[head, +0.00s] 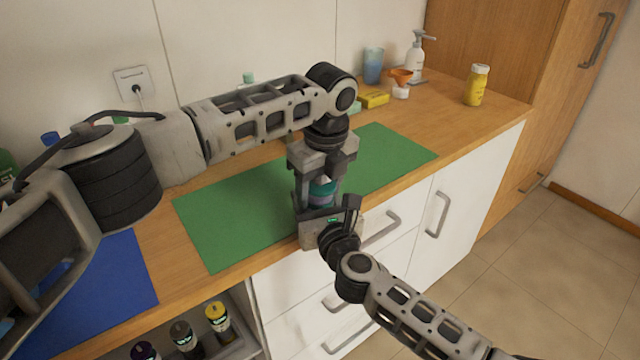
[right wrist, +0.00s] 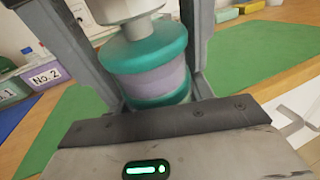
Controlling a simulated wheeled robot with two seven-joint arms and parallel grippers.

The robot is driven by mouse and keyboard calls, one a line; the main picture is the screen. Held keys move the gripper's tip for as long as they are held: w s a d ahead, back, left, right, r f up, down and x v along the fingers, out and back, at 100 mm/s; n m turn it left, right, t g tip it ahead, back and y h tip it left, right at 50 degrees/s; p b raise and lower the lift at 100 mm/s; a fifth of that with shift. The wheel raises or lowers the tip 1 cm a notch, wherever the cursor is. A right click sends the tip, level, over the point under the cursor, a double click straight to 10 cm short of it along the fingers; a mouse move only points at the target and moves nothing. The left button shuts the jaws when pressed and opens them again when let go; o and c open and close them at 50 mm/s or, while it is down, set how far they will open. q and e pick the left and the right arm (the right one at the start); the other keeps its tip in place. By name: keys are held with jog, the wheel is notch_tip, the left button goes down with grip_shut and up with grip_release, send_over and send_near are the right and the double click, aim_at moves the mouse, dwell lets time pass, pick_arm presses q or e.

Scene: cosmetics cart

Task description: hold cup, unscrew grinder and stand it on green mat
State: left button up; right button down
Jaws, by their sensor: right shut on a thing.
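A teal and lavender grinder-and-cup assembly (right wrist: 160,75) is upright between the fingers of my right gripper (right wrist: 148,70), which is shut on its lower part. It also shows as a teal and bluish band in the head view (head: 322,190), mostly hidden by the grippers. A pale, narrower piece (right wrist: 122,12) rises from its teal top. My left gripper (head: 322,178) points down over it from above; its fingers overlap with my right gripper, so its opening is unclear. The green mat (head: 225,222) lies behind them, with no object standing on its visible parts.
A blue mat (head: 105,285) lies at the left. Yellow bottle (head: 476,86), pump bottle (head: 415,58), blue cup (head: 373,66) and yellow box (head: 374,99) stand at the back right. Drawers and a shelf with several bottles (head: 217,318) lie below the counter edge.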

pick_arm(q)
jog(key=c, duration=0.6)
jog(key=n, duration=0.3)
jog(key=o, duration=1.1)
jog(key=shift+r, duration=0.1)
jog(key=r, duration=0.4)
jog(key=shift+s+d+r, duration=0.15)
jog(key=shift+s, duration=0.1)
jog(key=shift+c, duration=0.3)
jog(key=r+m, duration=0.2)
jog(key=r, duration=0.1)
jog(key=shift+s+r+m, duration=0.1)
jog(key=shift+s+m, duration=0.1)
jog(key=shift+m, duration=0.1)
jog(key=f, duration=0.5)
jog(key=w+f, duration=0.1)
jog(key=f, duration=0.1)
jog(key=shift+a+f, duration=0.2)
jog(key=shift+f, duration=0.15)
jog(key=shift+c, duration=0.4)
